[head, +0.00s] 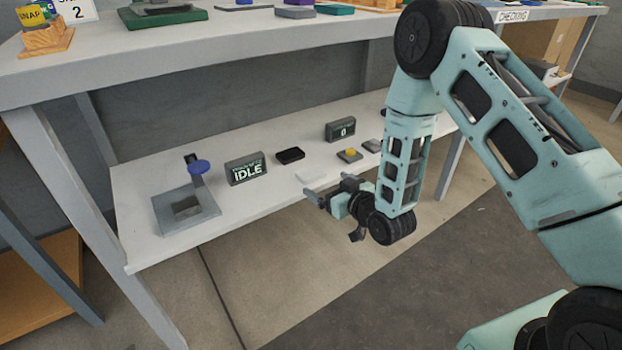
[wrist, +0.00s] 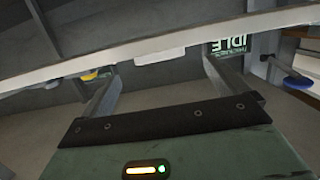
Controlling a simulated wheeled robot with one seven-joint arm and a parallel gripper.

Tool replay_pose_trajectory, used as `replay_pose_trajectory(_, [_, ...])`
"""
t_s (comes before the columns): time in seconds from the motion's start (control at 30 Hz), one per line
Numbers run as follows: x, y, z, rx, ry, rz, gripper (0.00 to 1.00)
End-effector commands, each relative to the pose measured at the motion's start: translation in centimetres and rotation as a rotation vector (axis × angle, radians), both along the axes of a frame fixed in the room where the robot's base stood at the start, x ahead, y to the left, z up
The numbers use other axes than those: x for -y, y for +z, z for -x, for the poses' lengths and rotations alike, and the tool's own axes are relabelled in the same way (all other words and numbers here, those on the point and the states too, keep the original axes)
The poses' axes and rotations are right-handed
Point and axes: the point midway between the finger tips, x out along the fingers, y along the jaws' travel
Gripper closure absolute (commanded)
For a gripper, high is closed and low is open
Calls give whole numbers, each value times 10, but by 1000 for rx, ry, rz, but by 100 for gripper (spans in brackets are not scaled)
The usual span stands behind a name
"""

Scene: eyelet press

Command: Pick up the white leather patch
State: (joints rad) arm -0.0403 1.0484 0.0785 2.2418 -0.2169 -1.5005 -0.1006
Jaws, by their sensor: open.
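The white leather patch (head: 311,177) is a small pale piece at the front edge of the lower shelf, hard to tell from the white shelf top in the head view. In the wrist view the patch (wrist: 160,55) shows as a white strip at the shelf edge, between and beyond the fingertips. My gripper (head: 330,190) is open and empty, just in front of the shelf's front edge and close to the patch. In the wrist view both fingers of my gripper (wrist: 160,70) are spread apart, pointing at the shelf edge. I see no contact with the patch.
On the lower shelf (head: 140,185) stand a press with a blue knob (head: 198,167), an IDLE display (head: 246,169), a black block (head: 290,156), a yellow-button box (head: 349,155) and a counter display (head: 340,129). The floor in front is clear.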

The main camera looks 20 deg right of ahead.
Motion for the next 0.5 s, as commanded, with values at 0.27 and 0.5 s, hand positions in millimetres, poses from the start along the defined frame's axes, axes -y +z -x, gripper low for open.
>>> replay_pose_trajectory(0.27, [-7,-5,-21,1,-1,-1,2])
replay_pose_trajectory(0.5, [-16,-8,-54,2,0,-1,2])
